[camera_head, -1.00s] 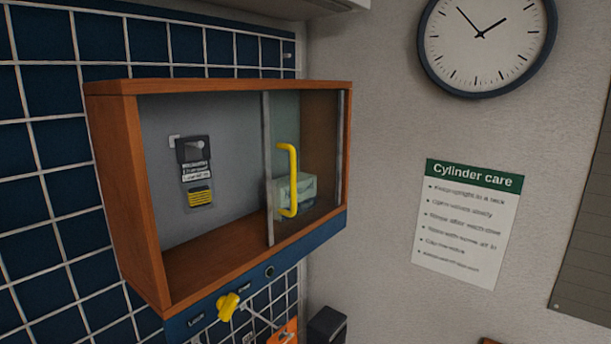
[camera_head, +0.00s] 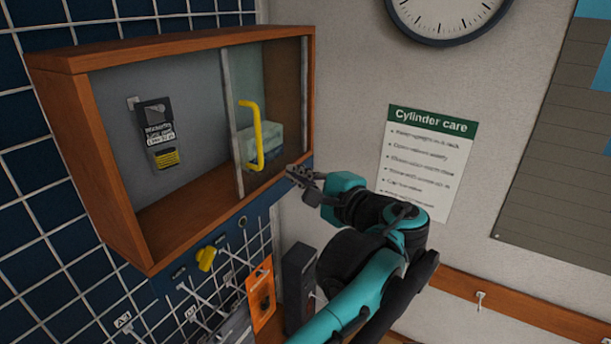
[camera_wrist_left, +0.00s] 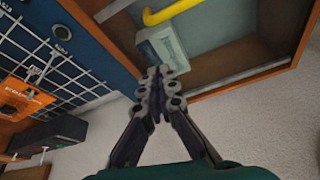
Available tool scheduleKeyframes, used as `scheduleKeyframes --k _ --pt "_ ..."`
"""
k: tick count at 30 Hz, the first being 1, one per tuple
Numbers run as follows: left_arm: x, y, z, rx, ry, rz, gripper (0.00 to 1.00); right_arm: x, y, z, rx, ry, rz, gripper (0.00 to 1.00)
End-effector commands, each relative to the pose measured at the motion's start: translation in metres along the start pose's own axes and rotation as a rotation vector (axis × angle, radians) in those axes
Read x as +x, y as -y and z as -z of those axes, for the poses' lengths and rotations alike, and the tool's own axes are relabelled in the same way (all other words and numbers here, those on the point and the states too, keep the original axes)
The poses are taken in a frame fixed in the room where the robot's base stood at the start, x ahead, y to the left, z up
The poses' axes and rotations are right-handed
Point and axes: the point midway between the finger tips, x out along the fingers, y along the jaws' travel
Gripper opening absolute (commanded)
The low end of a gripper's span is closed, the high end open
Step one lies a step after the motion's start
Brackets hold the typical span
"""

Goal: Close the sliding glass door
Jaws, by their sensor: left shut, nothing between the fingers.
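The sliding glass door (camera_head: 243,75) covers the right part of a wooden wall cabinet (camera_head: 180,42); the left part of its front is open. The door has a grey edge strip and a yellow bar handle (camera_head: 260,140), which also shows at the top of the left wrist view (camera_wrist_left: 168,12). My left gripper (camera_head: 294,173) is shut and empty. It is just outside the cabinet's lower right corner, to the right of the handle and apart from it. In the left wrist view its closed fingertips (camera_wrist_left: 161,78) point toward the cabinet. My right gripper is not in view.
Below are a yellow knob (camera_head: 206,259), wire hooks, an orange card (camera_head: 261,293) and a dark box (camera_head: 299,285). The wall at right holds a poster (camera_head: 428,155).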

Motion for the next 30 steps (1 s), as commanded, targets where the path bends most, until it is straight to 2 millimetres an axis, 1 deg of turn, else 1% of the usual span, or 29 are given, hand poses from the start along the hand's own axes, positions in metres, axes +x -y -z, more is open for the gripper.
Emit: scheduleKeyframes --k 1,3,6,7,9,12,15,19,30 --pt "0.012 0.001 -0.001 0.000 0.004 -0.001 0.00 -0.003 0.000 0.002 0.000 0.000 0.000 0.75" --pt "0.028 0.001 -0.002 -0.001 0.004 -0.002 0.00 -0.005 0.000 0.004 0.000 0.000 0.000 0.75" --pt "0.048 0.001 -0.002 0.000 0.004 -0.002 0.00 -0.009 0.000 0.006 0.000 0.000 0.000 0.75" --pt "0.050 0.002 -0.004 0.000 0.001 -0.001 0.00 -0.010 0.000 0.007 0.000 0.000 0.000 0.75" --pt "0.042 0.002 -0.016 0.000 -0.002 0.000 0.00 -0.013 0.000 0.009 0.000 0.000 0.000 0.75" --pt "0.038 0.001 -0.027 0.000 -0.001 -0.001 0.00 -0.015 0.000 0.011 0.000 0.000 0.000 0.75" --pt "0.035 0.001 -0.034 0.000 -0.001 -0.001 0.00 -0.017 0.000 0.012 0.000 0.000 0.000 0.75" --pt "0.034 0.000 -0.038 0.000 -0.001 -0.001 0.00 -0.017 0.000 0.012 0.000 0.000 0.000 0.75" --pt "0.034 -0.001 -0.039 0.000 -0.001 -0.001 0.00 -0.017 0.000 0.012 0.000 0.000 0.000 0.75"
